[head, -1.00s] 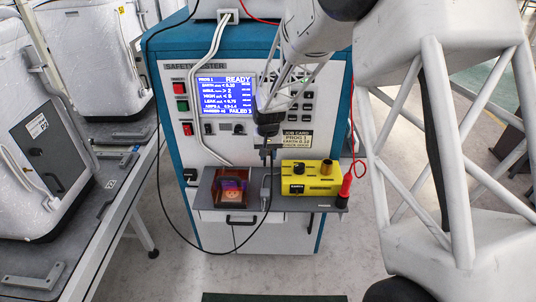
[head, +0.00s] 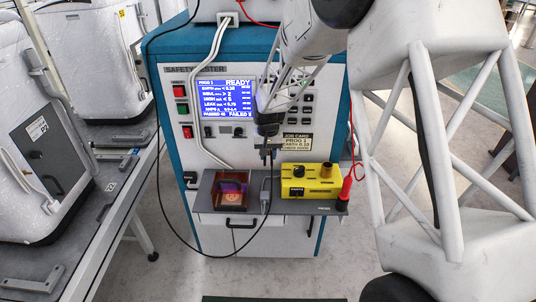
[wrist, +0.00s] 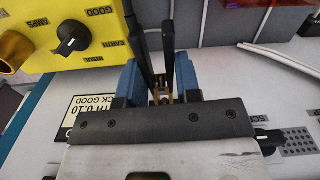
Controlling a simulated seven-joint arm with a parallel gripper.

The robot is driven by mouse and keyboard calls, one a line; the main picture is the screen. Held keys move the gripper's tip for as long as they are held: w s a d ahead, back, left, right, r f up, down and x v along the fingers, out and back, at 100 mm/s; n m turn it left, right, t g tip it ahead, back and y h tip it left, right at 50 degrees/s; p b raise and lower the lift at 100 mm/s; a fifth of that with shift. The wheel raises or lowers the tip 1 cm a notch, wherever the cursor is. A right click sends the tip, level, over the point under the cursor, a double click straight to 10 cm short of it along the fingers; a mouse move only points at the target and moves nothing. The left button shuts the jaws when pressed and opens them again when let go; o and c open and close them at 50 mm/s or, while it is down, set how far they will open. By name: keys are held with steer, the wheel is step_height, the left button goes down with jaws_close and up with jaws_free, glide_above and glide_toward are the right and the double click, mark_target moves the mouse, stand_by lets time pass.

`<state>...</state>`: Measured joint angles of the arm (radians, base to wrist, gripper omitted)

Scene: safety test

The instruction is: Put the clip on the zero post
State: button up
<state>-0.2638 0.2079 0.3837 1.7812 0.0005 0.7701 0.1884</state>
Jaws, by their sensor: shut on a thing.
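My gripper (head: 267,151) points down in front of the tester's lower panel, above the shelf. Its blue fingertips (wrist: 160,82) are shut on the clip (wrist: 168,65), whose two black arms stick out beyond the fingers with a brass-coloured part between them. In the head view the clip is small and dark below the fingers, so its exact outline is hard to tell. The zero post appears to be the brass post (head: 327,169) on top of the yellow box (head: 308,183); it also shows in the wrist view (wrist: 14,51). The clip is apart from it, to its left in the head view.
A red translucent box (head: 231,191) sits on the grey shelf (head: 205,182) at left. A red probe (head: 346,187) stands at the shelf's right end. A black lead (head: 183,235) loops below the shelf. The tester screen (head: 225,98) reads READY.

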steer(key=shift+w, duration=0.6)
stand_by(0.7)
stand_by(0.6)
steer(key=o, duration=0.9)
steer(key=shift+r, duration=0.1)
steer(key=shift+r, duration=3.8)
